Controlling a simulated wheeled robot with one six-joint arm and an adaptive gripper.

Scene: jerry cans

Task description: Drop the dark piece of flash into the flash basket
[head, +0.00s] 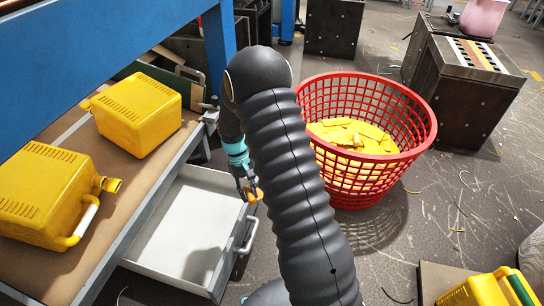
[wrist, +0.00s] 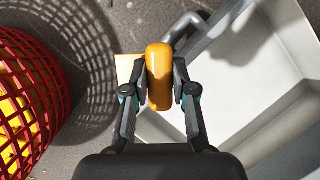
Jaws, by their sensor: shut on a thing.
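My gripper (head: 247,188) is shut on a piece of amber-orange flash (head: 255,195), darker than the yellow pieces in the basket. In the wrist view the piece (wrist: 160,77) sits upright between the fingertips (wrist: 160,90), with a paler flat part beside it on the left. The red flash basket (head: 378,92) stands on the floor right of my gripper, partly hidden by my arm. It holds a pile of bright yellow flash (head: 352,136). In the wrist view the basket (wrist: 52,90) is at the left edge, apart from my gripper.
An open, empty-looking grey drawer (head: 183,225) lies just left of my gripper, under the bench (head: 62,262). Two yellow jerry cans (head: 45,190) (head: 140,110) lie on the bench. Another yellow can (head: 478,290) is at lower right. Dark crates (head: 462,95) stand behind the basket.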

